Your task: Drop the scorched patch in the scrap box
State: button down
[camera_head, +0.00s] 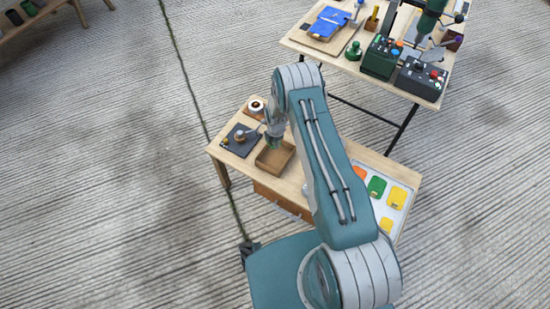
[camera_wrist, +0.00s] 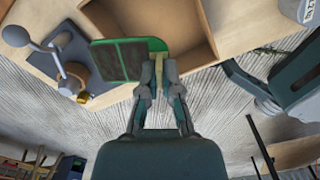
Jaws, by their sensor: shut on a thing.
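The scorched patch (camera_wrist: 130,58) is green with a large dark area across its face. My gripper (camera_wrist: 158,68) is shut on a pale tab at the patch's edge. The scrap box (camera_head: 263,166) is an open brown box on the near wooden table. It also shows in the wrist view (camera_wrist: 196,18), partly behind the patch. In the head view my gripper (camera_head: 275,139) is over the far part of the box, with a bit of green at its tips. The height of the patch above the box is hard to tell.
A white tray (camera_head: 397,215) with coloured patches lies at the table's right. A second table (camera_head: 335,45) with machines stands behind.

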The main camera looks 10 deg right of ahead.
jog(key=c, duration=0.7)
grip_release()
notch_tip(320, 180, up, 12)
jog(key=shift+f, duration=0.1)
